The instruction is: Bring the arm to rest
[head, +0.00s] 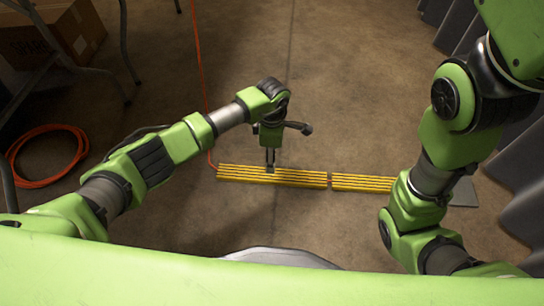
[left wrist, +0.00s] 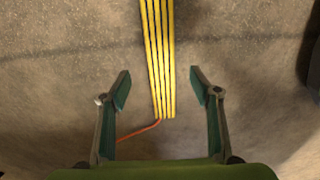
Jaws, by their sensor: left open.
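My left arm reaches in from the left in the head view, and its gripper (head: 270,165) hangs pointing down above the floor by the yellow striped strip. In the left wrist view the left gripper (left wrist: 160,85) is open, with its two fingers wide apart and nothing between them but the strip and floor farther below. My right arm (head: 437,165) is folded at the right of the head view. Its gripper does not show.
Two yellow striped strips (head: 290,179) (head: 362,183) lie end to end on the concrete floor. An orange cord (head: 200,75) runs to the left strip's end. A coiled orange cord (head: 45,155), a cardboard box (head: 55,32) and metal legs stand left. Grey draped material (head: 515,190) borders the right.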

